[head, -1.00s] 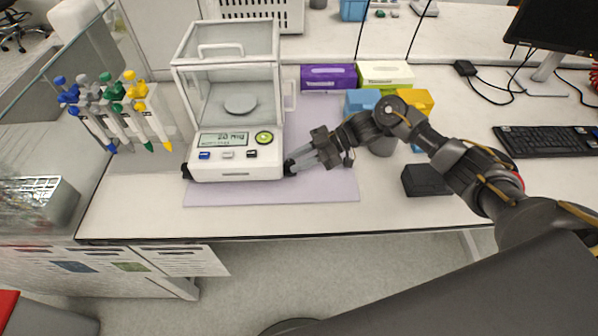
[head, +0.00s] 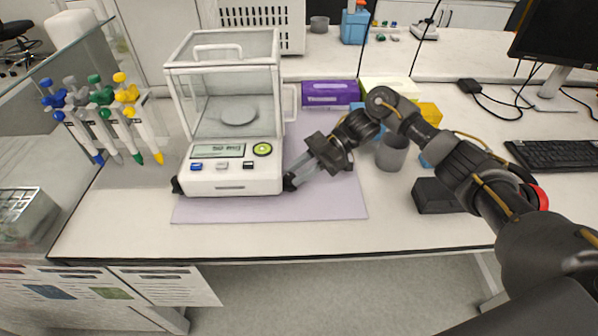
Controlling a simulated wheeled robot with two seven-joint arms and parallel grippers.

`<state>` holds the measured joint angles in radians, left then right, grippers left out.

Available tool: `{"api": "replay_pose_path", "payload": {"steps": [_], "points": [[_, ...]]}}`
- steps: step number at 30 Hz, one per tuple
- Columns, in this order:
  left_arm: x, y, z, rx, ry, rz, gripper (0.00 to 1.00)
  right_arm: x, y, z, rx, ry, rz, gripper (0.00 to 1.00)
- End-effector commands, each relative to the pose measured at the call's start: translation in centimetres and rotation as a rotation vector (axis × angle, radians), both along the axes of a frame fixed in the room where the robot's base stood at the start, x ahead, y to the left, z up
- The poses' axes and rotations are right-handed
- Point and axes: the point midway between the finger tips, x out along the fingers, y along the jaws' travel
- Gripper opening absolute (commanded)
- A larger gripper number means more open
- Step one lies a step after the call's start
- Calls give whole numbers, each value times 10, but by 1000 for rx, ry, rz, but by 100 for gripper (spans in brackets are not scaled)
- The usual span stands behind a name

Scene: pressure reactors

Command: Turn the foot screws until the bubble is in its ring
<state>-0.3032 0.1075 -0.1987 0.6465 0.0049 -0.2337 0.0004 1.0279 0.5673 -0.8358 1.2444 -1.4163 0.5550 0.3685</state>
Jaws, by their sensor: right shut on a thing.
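A white analytical balance (head: 232,183) with a glass draft shield stands on a lilac mat (head: 330,206). A black foot screw (head: 289,183) shows at its front right corner and another foot screw (head: 177,185) at its front left. A round green bubble level (head: 262,149) sits right of the display; where its bubble lies is too small to tell. My right gripper (head: 293,178) reaches in from the right, shut on the front right foot screw, which its fingertips partly hide. My left gripper is not in view.
A rack of several coloured pipettes (head: 105,115) stands left of the balance. Purple (head: 330,92) and yellow-green boxes, a grey cup (head: 391,155) and a black block (head: 437,196) are to the right. The mat's front strip is clear.

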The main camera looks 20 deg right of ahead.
Motion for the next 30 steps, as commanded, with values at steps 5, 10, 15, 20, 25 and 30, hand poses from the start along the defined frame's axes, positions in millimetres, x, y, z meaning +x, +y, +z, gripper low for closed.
{"api": "replay_pose_path", "payload": {"steps": [5,10,15,20,25,30], "points": [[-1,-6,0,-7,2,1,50,0,0,-1,-1,1,0,45],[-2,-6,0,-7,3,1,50,0,0,0,0,-1,-2,49],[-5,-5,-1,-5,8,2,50,1,0,0,1,-2,-2,49],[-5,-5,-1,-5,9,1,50,1,1,1,2,-3,-2,49],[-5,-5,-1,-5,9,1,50,1,1,1,3,-4,-3,49],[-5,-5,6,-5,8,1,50,1,1,4,4,-4,-13,49]]}}
